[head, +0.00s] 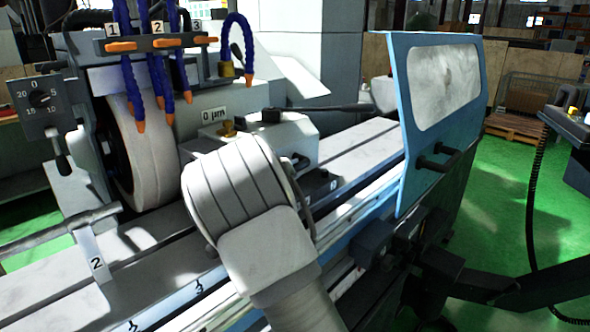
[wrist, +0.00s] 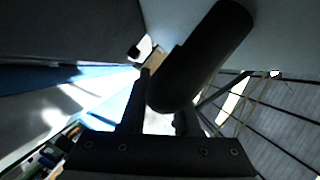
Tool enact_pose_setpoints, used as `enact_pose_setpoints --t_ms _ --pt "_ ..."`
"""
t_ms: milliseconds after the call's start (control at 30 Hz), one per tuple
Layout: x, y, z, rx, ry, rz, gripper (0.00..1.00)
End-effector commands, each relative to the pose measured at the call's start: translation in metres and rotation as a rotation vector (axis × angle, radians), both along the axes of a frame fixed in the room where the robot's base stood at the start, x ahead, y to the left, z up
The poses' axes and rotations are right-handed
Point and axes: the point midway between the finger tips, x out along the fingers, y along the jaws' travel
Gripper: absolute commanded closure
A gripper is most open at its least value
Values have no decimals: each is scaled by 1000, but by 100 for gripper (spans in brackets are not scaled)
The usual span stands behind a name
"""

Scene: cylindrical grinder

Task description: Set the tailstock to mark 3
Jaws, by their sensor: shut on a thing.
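In the wrist view my gripper (wrist: 162,103) is shut on a black rounded bar (wrist: 205,55), which runs up and right from between the fingers. I cannot tell which machine part the bar belongs to. In the head view my pale arm covers the middle of the machine, and I cannot make out the gripper for sure. A white block (head: 288,133) with a black lever (head: 325,108) stands on the machine table behind my arm; it may be the tailstock. A "0" plate (head: 333,184) shows below it. I see no mark 3 for the tailstock.
A blue guard door (head: 398,140) with a window and black handle stands right of the table. The grinding wheel (head: 150,165) and blue coolant hoses (head: 125,50) are at the left. A "2" tag (head: 95,263) hangs near the front left.

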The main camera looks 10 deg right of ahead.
Motion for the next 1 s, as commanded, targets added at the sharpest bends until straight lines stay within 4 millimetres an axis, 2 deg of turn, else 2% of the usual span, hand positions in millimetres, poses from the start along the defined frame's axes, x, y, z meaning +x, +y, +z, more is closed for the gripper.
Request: enact_pose_setpoints --t_ms 867,1000 --pt "0 0 0 1 1 0 100" --pt "-5 9 0 3 1 2 100"
